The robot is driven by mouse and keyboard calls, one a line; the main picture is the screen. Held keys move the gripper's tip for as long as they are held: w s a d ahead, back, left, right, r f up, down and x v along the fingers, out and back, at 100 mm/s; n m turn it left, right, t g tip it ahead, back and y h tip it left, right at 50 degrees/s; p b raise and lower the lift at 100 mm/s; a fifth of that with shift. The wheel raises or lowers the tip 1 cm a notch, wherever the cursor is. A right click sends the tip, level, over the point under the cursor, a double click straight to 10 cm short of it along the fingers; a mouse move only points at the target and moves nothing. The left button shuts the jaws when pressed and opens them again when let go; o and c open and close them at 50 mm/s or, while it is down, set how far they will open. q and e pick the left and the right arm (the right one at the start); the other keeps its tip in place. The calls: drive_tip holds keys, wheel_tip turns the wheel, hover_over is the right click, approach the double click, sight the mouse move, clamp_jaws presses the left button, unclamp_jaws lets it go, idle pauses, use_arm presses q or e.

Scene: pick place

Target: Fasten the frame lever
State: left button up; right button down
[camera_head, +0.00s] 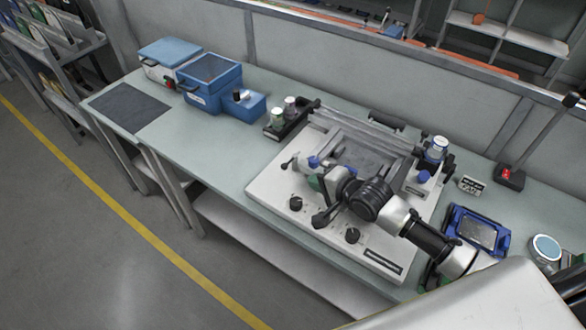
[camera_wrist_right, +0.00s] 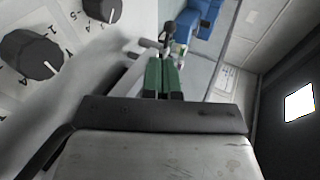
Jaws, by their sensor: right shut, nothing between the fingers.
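The printing machine (camera_head: 270,190) stands on the bench with its metal frame (camera_head: 350,158) lying flat in the middle. A small metal lever with a dark knob (camera_head: 287,164) sticks out at the frame's left side, and the lever also shows just past my fingertips in the right wrist view (camera_wrist_right: 150,43). My right gripper (camera_head: 314,184) is beside this lever, its green fingers (camera_wrist_right: 161,76) shut and empty. Whether the fingertips touch the lever I cannot tell. My right arm covers the front part of the frame. My left gripper is not in view.
Black dials (camera_head: 295,203) sit on the machine's front panel, close under my right gripper. Blue boxes (camera_head: 210,80) and a dark mat (camera_head: 125,107) are at the far left. A blue tray (camera_head: 455,216) stands at the right.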

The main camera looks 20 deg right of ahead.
drive_tip(key=x, duration=0.6)
drive_tip(key=r+p+x, duration=0.1)
drive_tip(key=x, duration=0.2)
drive_tip(key=shift+w, duration=0.3)
